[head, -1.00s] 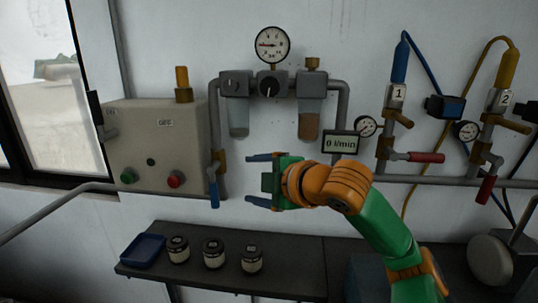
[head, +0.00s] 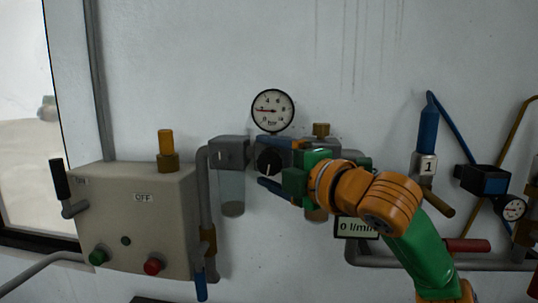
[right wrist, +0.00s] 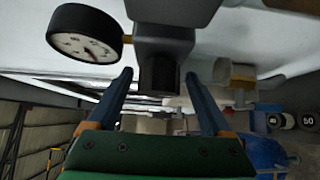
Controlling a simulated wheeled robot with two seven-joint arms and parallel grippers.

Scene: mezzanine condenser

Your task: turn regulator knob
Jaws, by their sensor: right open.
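The black regulator knob (head: 269,163) with a white mark sits on the grey regulator block under the round bar gauge (head: 272,110). In the right wrist view the knob (right wrist: 159,76) lies ahead, between the two blue fingers. My right gripper (head: 268,166) is open, with one finger above and one below the knob in the head view. I cannot tell whether either finger touches it. The gauge also shows at the upper left of the right wrist view (right wrist: 86,34). Its needle points left in the head view. My left gripper is not in view.
A grey control box (head: 138,220) with green and red buttons is on the left. A filter bowl (head: 231,195) hangs left of the knob. The flow display (head: 355,228) is partly behind my right arm. A blue hose (head: 452,130) and a red-handled valve (head: 466,246) are on the right.

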